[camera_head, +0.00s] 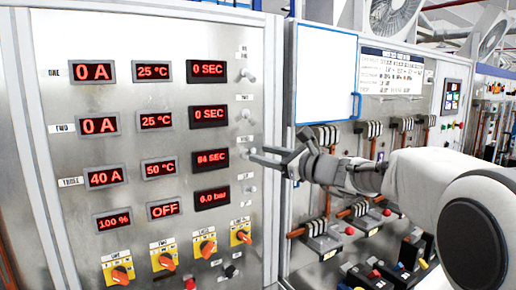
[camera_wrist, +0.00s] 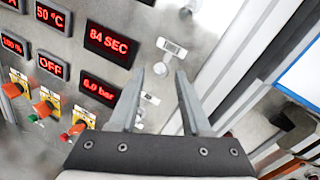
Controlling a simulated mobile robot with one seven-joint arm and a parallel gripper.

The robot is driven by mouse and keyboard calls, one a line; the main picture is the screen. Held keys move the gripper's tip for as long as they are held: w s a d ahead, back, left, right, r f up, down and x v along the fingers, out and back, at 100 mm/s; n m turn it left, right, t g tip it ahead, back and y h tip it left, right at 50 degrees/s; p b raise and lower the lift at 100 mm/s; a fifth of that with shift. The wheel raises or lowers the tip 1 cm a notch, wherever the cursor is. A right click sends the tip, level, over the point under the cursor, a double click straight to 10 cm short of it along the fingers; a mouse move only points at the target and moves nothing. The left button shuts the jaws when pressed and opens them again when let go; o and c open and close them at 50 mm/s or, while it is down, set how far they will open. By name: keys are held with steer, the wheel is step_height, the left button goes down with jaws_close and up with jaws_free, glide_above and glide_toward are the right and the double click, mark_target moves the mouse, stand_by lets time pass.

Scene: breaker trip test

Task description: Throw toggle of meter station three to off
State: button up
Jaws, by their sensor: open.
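The meter panel (camera_head: 150,250) fills the left of the head view. Its third row reads 40 A, 50 °C and 84 SEC; the 84 SEC display (camera_wrist: 108,41) also shows in the wrist view. The small pale toggle of station three (camera_wrist: 160,69) appears between my fingertips, below a white label (camera_wrist: 172,46). My gripper (camera_head: 260,156) is at the panel's right side, level with the third row, its fingers open and pointing at the panel. In the head view the fingers largely cover this toggle. I cannot tell its lever position or whether a finger touches it.
Similar toggles stand above, at row one (camera_head: 246,76) and row two (camera_head: 246,116). Orange rotary switches (camera_head: 121,275) line the panel's bottom. To the right, a cabinet carries breakers (camera_head: 325,136) and a blue-handled white door (camera_head: 326,75).

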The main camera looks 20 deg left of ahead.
mark_target(255, 152)
steer(key=shift+x, duration=1.7)
jaws_close()
